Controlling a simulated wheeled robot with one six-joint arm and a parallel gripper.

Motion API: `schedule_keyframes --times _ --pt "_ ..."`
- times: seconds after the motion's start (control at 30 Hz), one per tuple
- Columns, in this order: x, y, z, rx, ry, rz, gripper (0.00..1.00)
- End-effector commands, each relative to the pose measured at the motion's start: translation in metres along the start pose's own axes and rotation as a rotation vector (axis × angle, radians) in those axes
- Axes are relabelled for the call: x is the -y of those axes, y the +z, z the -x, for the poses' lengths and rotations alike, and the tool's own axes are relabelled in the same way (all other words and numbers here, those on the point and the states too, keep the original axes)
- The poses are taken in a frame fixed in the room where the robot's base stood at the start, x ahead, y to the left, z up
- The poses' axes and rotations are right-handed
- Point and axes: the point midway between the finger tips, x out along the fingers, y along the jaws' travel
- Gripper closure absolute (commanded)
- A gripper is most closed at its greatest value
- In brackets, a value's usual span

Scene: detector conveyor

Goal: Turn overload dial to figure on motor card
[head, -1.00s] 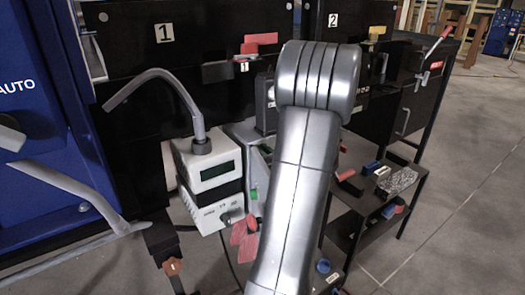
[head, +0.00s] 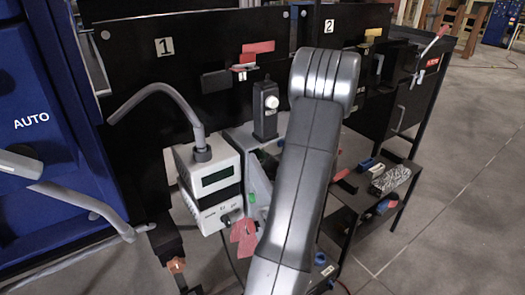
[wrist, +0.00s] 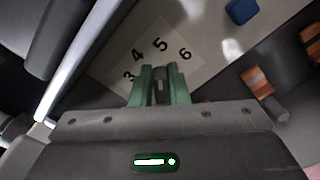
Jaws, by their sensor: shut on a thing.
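The overload dial's pale scale plate (wrist: 172,47) shows in the wrist view with the printed figures 3, 4, 5 and 6. Its dark knob (wrist: 160,84) stands between my green fingertips. My gripper (wrist: 160,88) is shut on the knob, with the 5 and 6 just beyond the fingers. The knob's pointer cannot be made out. In the head view my grey arm hides the gripper and dial. No card with a readable motor figure shows.
In the head view a white meter box (head: 208,180) with a dark screen stands left of my arm. Red tags (head: 243,236) hang beside it. A black box with a white knob (head: 266,108) is behind. A low shelf (head: 352,195) with loose parts stands right.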

Motion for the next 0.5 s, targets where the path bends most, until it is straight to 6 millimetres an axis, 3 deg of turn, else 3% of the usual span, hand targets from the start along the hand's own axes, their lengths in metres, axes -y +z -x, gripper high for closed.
schedule_keyframes --times 0.5 --pt "0.0013 -0.0006 -0.0001 -0.001 0.0 -0.071 1.0"
